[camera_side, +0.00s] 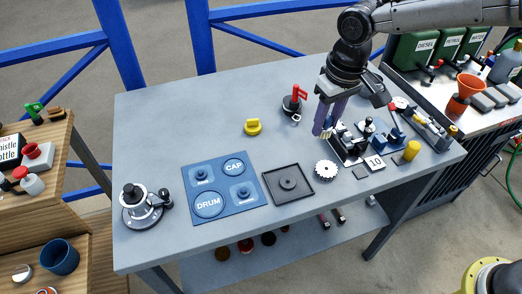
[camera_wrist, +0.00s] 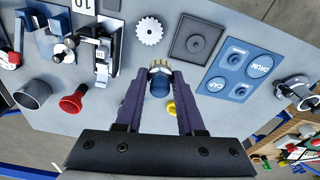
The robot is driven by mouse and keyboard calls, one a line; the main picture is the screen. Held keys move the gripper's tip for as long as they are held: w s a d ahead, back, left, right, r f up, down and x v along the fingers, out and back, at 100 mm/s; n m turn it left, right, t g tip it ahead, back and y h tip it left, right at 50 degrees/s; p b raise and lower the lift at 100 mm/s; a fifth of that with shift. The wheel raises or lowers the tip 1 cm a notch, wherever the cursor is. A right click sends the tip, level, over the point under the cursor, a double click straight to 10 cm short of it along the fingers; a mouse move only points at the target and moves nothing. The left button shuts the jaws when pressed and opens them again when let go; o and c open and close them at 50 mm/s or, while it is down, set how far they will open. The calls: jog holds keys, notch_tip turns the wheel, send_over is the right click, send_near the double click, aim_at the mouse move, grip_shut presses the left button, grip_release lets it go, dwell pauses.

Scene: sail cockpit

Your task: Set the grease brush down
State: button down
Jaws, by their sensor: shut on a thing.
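My gripper (camera_side: 325,127) is above the right part of the grey workbench (camera_side: 190,130), pointing down. In the wrist view, my gripper (camera_wrist: 161,76) is shut on the grease brush (camera_wrist: 160,86), with its dark blue body between the two purple fingers. Its pale tan bristle end (camera_wrist: 159,65) sticks out past the fingertips. In the side view the brush is mostly hidden by the fingers, and I cannot tell whether it touches the bench.
Near my gripper are a white gear (camera_side: 326,171), a black square tray (camera_side: 274,187) and black-and-silver fittings (camera_side: 349,142). The bench's back left is clear.

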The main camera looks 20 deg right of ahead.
jog(key=a, duration=0.4)
send_over(260, 150)
jog(key=s, duration=0.1)
jog(key=f, duration=0.9)
jog(key=shift+d+f, duration=0.2)
jog(key=shift+f, duration=0.05)
jog(key=shift+w+a+f, duration=0.1)
jog(key=shift+w+f, duration=0.1)
jog(key=shift+f, duration=1.7)
jog(key=shift+f, duration=0.1)
jog(key=c, duration=0.5)
grip_release()
jog(key=shift+f, duration=0.1)
